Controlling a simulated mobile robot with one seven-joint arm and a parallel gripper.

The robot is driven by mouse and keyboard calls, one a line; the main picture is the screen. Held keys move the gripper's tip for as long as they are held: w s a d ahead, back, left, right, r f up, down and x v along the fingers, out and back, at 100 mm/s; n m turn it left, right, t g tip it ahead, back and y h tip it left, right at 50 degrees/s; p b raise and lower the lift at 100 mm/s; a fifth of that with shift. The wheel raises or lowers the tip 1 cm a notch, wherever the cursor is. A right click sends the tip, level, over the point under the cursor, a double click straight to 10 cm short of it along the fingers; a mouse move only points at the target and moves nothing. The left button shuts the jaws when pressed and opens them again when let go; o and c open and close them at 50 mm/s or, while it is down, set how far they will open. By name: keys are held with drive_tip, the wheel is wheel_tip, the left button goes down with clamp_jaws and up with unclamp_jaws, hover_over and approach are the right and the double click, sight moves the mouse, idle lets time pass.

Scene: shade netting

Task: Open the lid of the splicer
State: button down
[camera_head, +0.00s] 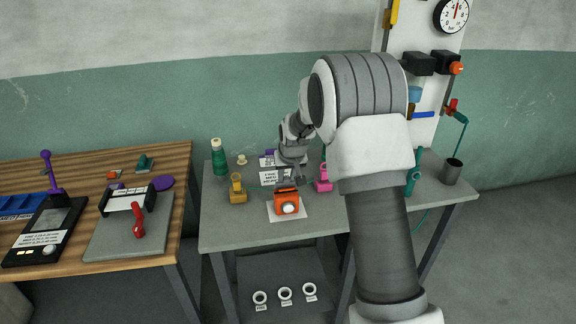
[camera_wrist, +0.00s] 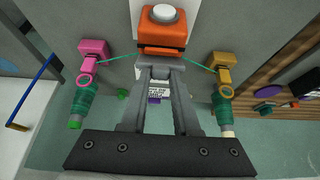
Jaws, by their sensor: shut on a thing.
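The splicer (camera_head: 287,205) is a small orange box with a white round knob on its front, standing on a white sheet on the grey table. In the wrist view the splicer (camera_wrist: 161,30) is at the top centre, with a dark seam across its orange body. My gripper (camera_head: 288,184) reaches it from behind. In the wrist view my gripper (camera_wrist: 161,62) has its two fingertips at the splicer's near edge, shut on what looks like its lid. The fingers partly hide that edge. The lid looks down, but its exact angle cannot be told.
A yellow holder (camera_head: 238,190) stands left of the splicer and a pink holder (camera_head: 323,179) right, with green twine running towards it. A green spool (camera_head: 219,160) stands at the table's back left. A wooden table (camera_head: 110,166) is further left.

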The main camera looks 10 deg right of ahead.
drive_tip(key=shift+w+r+g+p, duration=0.2)
drive_tip(key=shift+w+g+p, duration=0.5)
drive_tip(key=shift+p, duration=0.55)
drive_tip(key=shift+w+r+g+p, duration=0.15)
drive_tip(key=shift+w+g+p, duration=0.2)
drive_tip(key=shift+g+p, duration=0.75)
drive_tip(key=shift+w+g+p, duration=0.3)
drive_tip(key=shift+w+p, duration=0.05)
drive_tip(key=shift+p, duration=0.5)
drive_tip(key=shift+w+f+g+p, duration=0.25)
drive_tip(key=shift+w+g+p, duration=0.45)
drive_tip(key=shift+g+p, duration=0.45)
drive_tip(key=c, duration=0.6)
unclamp_jaws()
drive_tip(key=shift+c, duration=0.2)
drive_tip(key=shift+r, duration=0.1)
